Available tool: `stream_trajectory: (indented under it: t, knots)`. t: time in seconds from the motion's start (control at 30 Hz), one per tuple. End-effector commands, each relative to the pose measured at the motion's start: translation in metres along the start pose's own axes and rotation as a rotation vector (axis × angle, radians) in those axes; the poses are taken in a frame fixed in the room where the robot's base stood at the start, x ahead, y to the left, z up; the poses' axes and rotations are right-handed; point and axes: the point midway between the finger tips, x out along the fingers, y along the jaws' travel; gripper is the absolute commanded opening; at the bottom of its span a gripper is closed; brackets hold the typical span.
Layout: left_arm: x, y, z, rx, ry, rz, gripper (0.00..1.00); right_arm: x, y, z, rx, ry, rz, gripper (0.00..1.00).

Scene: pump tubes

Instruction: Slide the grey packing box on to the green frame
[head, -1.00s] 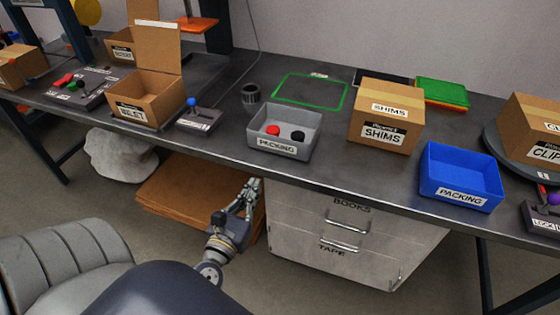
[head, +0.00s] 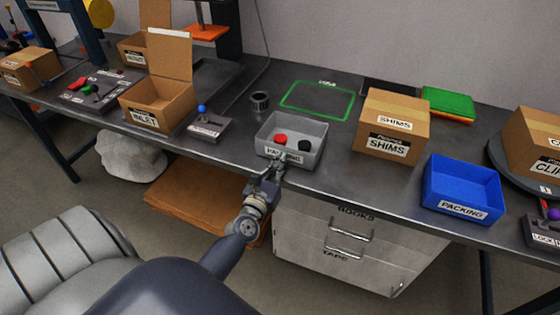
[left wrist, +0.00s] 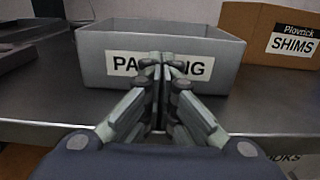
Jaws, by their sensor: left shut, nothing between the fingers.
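The grey packing box (head: 314,131) stands on the workbench near its front edge, with a red and a black round piece inside. Its labelled front also shows in the left wrist view (left wrist: 215,52). The green frame (head: 318,100) is an outline on the bench top behind the box, apart from it and empty inside. My left gripper (head: 278,160) is shut and empty, its fingertips at the middle of the box's front face. In the left wrist view the fingertips (left wrist: 160,62) cover part of the label; I cannot tell whether they touch. My right gripper is not in view.
A SHIMS carton (head: 392,125) stands right of the box and frame, with a blue packing bin (head: 462,188) further right. A black cup (head: 260,100) and a small blue-knobbed device (head: 207,124) are on the left. Bare bench separates box and frame.

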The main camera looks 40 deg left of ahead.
Motion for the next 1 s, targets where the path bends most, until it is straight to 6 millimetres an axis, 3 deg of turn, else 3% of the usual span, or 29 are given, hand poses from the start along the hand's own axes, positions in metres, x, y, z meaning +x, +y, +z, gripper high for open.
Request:
stream_trajectory:
  t: [0.43,0.7,1.0]
  knots:
    - [0.005,0.000,0.000,0.000,0.000,0.000,0.00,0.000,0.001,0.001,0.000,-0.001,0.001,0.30]
    - [0.036,0.000,-0.001,-0.002,-0.001,0.001,0.00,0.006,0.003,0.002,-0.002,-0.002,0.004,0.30]
    - [0.041,0.000,0.000,-0.001,0.000,0.000,0.00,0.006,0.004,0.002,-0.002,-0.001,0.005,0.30]
